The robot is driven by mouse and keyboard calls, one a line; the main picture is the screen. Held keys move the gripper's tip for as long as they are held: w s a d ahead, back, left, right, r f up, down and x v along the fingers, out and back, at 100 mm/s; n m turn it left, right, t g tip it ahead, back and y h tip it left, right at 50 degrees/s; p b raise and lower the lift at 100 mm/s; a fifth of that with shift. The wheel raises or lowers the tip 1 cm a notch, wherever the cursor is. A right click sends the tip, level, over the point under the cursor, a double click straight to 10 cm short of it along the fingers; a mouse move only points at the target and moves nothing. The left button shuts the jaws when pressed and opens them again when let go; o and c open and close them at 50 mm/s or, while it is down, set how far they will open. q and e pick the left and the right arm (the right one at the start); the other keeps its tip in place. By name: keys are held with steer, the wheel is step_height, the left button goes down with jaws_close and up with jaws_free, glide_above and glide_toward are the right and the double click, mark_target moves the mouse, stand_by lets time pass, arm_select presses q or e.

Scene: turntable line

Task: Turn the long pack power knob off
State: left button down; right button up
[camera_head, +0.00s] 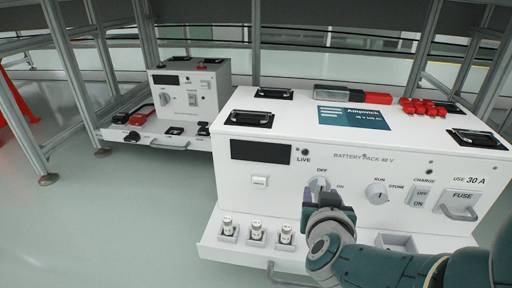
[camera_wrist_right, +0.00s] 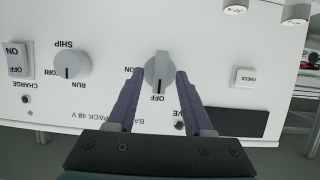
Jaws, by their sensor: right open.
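The long pack (camera_head: 350,143), a white box marked Battery Pack 48 V, stands in front of me. Its power knob (camera_wrist_right: 158,72) is grey with a raised ridge; ON and OFF labels are beside it. In the wrist view, which is upside down, the ridge lines up with the OFF label. In the head view the knob (camera_head: 318,184) is partly hidden by my right gripper (camera_head: 319,196). The right gripper's purple fingers (camera_wrist_right: 160,76) are open, one on each side of the knob; I cannot tell whether they touch it. My left gripper is not in view.
A second knob (camera_head: 377,193), a charge switch (camera_head: 421,197) and a fuse handle (camera_head: 459,212) are right of the power knob. A check button (camera_head: 260,181) is left. White cylinders (camera_head: 257,231) stand on the lower shelf. A smaller pack (camera_head: 188,95) stands behind left.

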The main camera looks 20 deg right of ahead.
steer(key=p+v, duration=0.6)
steer(key=v, duration=0.3)
steer(key=shift+r, duration=0.15)
